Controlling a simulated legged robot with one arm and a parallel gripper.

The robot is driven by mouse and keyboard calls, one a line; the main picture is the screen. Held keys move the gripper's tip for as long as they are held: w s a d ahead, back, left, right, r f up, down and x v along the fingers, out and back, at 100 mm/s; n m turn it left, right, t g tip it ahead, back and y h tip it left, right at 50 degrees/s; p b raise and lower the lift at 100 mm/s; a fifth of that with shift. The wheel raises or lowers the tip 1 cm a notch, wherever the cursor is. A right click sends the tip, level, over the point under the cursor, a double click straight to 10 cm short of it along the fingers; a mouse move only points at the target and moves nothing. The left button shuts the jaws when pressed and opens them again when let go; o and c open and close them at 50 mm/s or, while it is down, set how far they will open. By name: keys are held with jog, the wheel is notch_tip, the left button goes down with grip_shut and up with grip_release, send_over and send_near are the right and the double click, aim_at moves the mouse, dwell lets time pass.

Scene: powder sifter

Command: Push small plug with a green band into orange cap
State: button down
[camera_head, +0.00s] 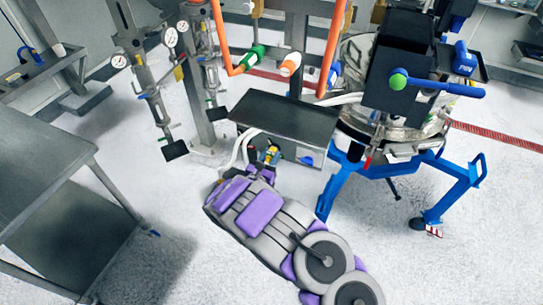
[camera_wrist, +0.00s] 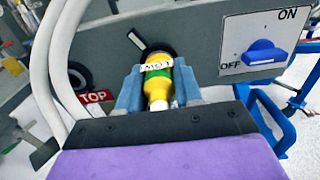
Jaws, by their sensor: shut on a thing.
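A small yellow plug (camera_wrist: 157,88) with a green band and a white label sits between the two blue-grey fingers of my gripper (camera_wrist: 158,92) in the wrist view. Its white end points toward me. Its far end is at a dark round opening (camera_wrist: 160,47) in the grey panel; I cannot tell how far in it sits. In the head view my gripper (camera_head: 268,160) is at the panel below a black tray, with a bit of yellow showing. An orange-and-white fitting (camera_head: 290,64) is above the tray, apart from my gripper; I cannot tell whether it is the orange cap.
The grey panel (camera_wrist: 208,58) carries a blue ON/OFF switch (camera_wrist: 263,52) and a red label (camera_wrist: 95,97). Pale hoses (camera_wrist: 52,60) run at the left. The black tray (camera_head: 285,112) overhangs my gripper. A blue-legged machine (camera_head: 400,165) stands right; a metal table (camera_head: 40,185) stands left.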

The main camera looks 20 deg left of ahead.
aim_at(266, 163)
jog(key=shift+s+a, duration=0.15)
jog(key=shift+a, duration=0.05)
jog(key=shift+s+a+p, duration=0.2)
jog(key=shift+s+p, duration=0.15)
jog(key=shift+s, duration=0.4)
jog(key=shift+s+d, duration=0.15)
jog(key=shift+s, duration=0.6)
jog(key=shift+s+p, duration=0.8)
jog(key=shift+s, duration=0.55)
